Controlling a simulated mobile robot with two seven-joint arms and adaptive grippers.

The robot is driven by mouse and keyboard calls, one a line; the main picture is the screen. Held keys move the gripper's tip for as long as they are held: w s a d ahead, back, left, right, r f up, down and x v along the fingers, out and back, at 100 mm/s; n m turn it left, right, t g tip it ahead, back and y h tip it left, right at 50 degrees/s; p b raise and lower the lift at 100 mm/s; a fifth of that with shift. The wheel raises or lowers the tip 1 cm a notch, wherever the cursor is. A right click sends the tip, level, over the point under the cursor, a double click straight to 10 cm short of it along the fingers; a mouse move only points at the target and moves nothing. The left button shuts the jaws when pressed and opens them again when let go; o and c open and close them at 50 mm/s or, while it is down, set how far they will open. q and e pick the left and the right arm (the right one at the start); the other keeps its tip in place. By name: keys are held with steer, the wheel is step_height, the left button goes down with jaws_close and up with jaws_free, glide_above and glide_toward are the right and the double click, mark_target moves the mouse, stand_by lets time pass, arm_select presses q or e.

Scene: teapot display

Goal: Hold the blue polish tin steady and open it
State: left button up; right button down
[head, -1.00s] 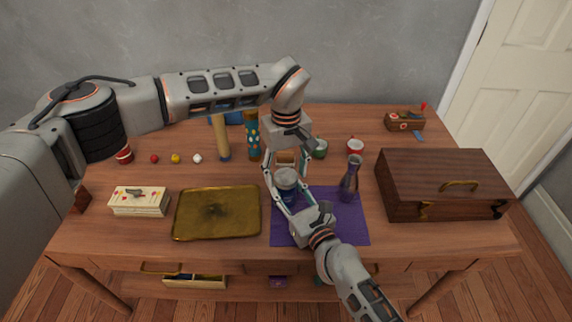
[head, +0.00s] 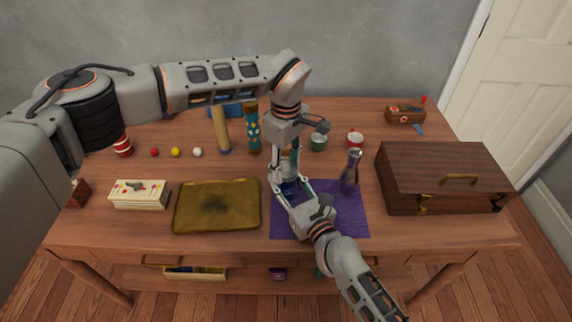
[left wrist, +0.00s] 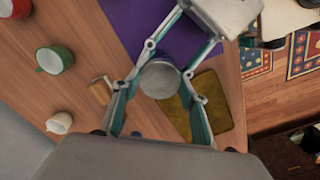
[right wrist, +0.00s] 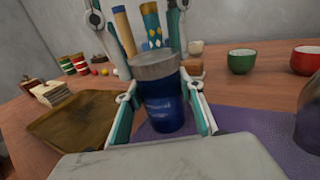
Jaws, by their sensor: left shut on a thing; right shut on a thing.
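The blue polish tin (right wrist: 165,105) stands upright, with its silver lid (right wrist: 155,66) on top. In the head view the blue tin (head: 289,188) is over the purple mat's left part, partly hidden by both grippers. My right gripper (head: 282,187) is shut on the tin's blue body, one finger on each side, as the right wrist view shows. My left gripper (head: 286,165) comes down from above and is shut on the lid. In the left wrist view the round lid (left wrist: 159,79) lies between its fingers.
A purple mat (head: 320,222) lies under the work. A purple vase (head: 350,173) stands close right of the tin. A brass tray (head: 217,206) is left, a wooden chest (head: 440,178) right. Green (head: 318,142) and red (head: 355,139) cups and a tall patterned tube (head: 252,128) stand behind.

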arm_select(q)
steer(key=n, duration=0.5)
steer(key=shift+n, duration=0.3)
steer(key=n, duration=1.3)
steer(key=shift+n, duration=0.3)
steer(key=n, duration=0.8)
steer(key=shift+n, duration=0.4)
steer(key=n, duration=0.9)
steer(key=shift+r, duration=0.1)
